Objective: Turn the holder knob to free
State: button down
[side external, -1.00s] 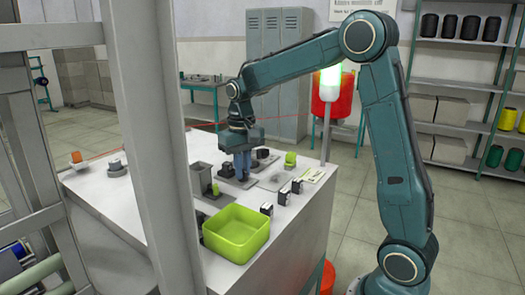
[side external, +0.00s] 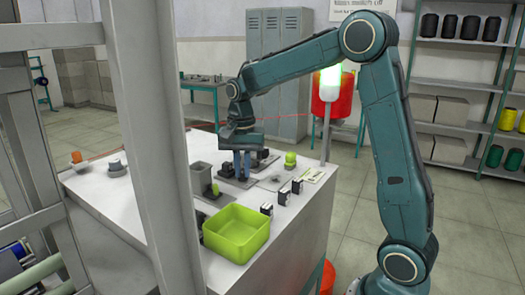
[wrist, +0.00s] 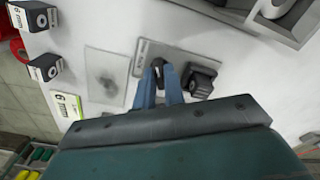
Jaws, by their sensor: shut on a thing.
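The holder is a grey plate (wrist: 190,60) with lettering at one end and a black block (wrist: 203,80) on it, seen in the wrist view. A dark knob (wrist: 168,75) shows between the blue fingers of my gripper (wrist: 158,68), which is shut on it. In the side view my gripper (side external: 242,178) points straight down at the holder plate (side external: 228,184) on the white bench. The knob is hidden behind the fingers there. I cannot read the knob's setting.
A lime green bin (side external: 236,232) stands at the bench's front. Small labelled black blocks (side external: 266,209) line the near right edge.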

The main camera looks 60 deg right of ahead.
aim_at(243, 171)
jog(key=shift+r, duration=0.1)
dwell(0.3)
jog(key=c, duration=1.5)
grip_release()
notch_tip(243, 171, up, 14)
jog(key=shift+f, duration=0.1)
jog(key=shift+s, duration=0.1)
jog(key=s+a+f+n+t, duration=0.2)
jog(key=s+a+n, duration=0.1)
jog(key=s, duration=0.4)
jog(key=s+a+f+n+t, duration=0.1)
jog(key=s+a+f+n, duration=0.2)
jog(key=s, duration=0.5)
jog(key=s+a+f+n+t, duration=0.2)
jog(key=s+a+f+n, duration=0.1)
jog(key=s+n, duration=0.4)
jog(key=shift+s+a+t, duration=0.25)
jog(key=shift+a+t, duration=0.05)
jog(key=shift+a, duration=0.45)
